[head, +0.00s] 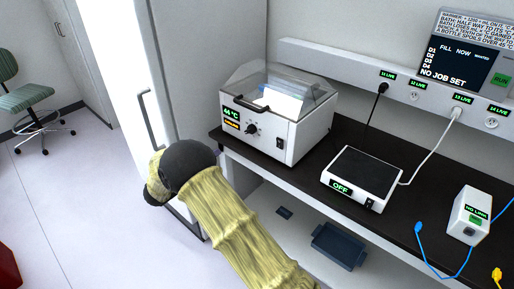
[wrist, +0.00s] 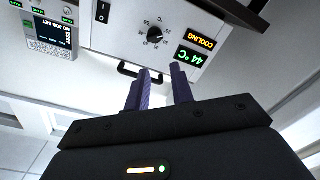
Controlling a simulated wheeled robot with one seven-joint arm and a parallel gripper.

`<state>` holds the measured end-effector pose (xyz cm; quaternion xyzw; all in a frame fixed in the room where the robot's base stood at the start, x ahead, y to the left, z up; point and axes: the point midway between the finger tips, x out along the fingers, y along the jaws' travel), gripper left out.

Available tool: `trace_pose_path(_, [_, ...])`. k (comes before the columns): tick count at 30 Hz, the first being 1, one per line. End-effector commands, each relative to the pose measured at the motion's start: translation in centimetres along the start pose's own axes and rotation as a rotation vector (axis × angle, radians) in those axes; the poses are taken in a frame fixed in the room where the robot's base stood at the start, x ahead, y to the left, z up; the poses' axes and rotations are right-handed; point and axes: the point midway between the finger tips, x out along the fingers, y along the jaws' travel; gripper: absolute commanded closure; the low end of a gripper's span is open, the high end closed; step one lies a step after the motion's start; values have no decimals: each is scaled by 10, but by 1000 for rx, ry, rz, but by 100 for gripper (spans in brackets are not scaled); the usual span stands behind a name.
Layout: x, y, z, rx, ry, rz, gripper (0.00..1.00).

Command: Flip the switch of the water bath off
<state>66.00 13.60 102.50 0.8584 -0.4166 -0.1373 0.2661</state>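The water bath (head: 290,135) is a white box with a clear lid on the dark bench. Its front has a green 44 °C display (head: 232,113), an orange line that reads COOLING in the wrist view (wrist: 203,37), and a black dial (head: 252,129). The black rocker switch (head: 279,142) is at the right of this front; it shows at the top edge of the wrist view (wrist: 103,11). Which way it is pressed I cannot tell. My gripper (wrist: 160,70) has its two purple fingers apart, empty, in front of the bath. In the head view my arm hides it.
A black-topped device marked OFF (head: 362,178) stands right of the bath, with a small white box (head: 468,215) farther right. A socket rail (head: 400,90) with cables runs along the wall. A tall white cabinet (head: 130,60) stands left of the bench.

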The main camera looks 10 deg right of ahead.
Motion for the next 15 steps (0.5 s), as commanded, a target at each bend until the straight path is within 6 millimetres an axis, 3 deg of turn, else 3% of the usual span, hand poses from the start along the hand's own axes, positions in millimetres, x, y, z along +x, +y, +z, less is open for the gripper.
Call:
trace_pose_path(1, [6,2,-6,19,8,-28,87])
trace_pose_path(3, [16,4,-15,58,22,-93,100])
trace_pose_path(9, [41,16,-46,190,47,-401,100])
trace_pose_path(15, [39,44,-43,241,-37,-726,100])
